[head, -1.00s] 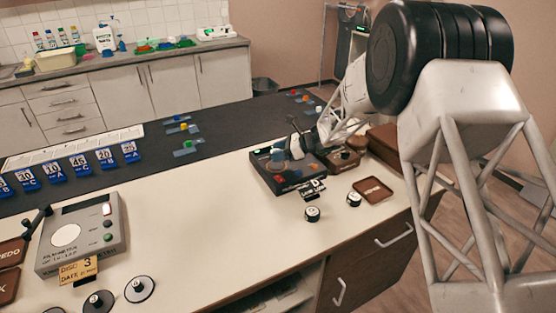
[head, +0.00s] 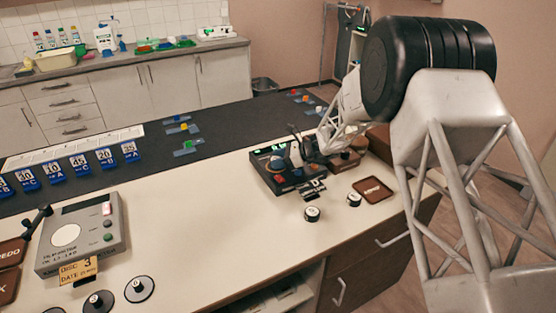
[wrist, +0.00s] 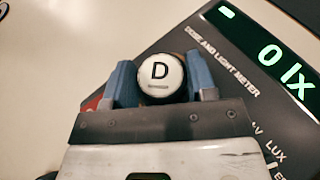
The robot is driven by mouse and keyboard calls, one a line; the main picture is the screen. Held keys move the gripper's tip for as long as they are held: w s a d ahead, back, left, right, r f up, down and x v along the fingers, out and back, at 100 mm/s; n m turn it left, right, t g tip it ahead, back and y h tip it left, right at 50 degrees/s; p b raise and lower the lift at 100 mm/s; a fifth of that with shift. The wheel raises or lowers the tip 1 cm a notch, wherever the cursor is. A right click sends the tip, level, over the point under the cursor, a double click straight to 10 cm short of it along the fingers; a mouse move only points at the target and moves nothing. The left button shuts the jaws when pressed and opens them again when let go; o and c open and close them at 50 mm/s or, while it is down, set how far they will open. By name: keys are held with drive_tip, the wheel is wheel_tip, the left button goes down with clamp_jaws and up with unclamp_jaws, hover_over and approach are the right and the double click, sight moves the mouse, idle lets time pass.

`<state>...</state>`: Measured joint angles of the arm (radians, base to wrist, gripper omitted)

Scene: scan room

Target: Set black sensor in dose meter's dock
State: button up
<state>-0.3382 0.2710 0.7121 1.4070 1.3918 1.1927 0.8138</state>
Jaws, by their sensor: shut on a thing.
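The dose meter (head: 283,180) is a dark box on the right part of the white counter, with a lit green display reading "0 lx" in the wrist view (wrist: 284,55). My gripper (wrist: 160,78) is over the meter, its two blue fingers closed on either side of a round piece. That piece, the sensor (wrist: 160,72), has a white top marked "D" and a dark edge; its lower part is hidden. I cannot make out the dock or whether the sensor touches it. In the head view my gripper (head: 306,152) covers the meter's far right part.
Two small labelled pucks (head: 312,214) (head: 354,200) and a brown tray (head: 373,189) lie in front of the meter. A grey instrument (head: 82,232) stands at left, with several black discs (head: 139,289) near the front edge. The counter's middle is clear.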

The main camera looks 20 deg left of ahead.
drive_tip(key=shift+f, duration=0.15)
drive_tip(key=o, duration=1)
drive_tip(key=shift+c, duration=0.2)
drive_tip(key=shift+w+d+r, duration=0.1)
drive_tip(key=shift+d+r, duration=0.25)
drive_tip(key=shift+d, duration=0.15)
drive_tip(key=v, duration=1.1)
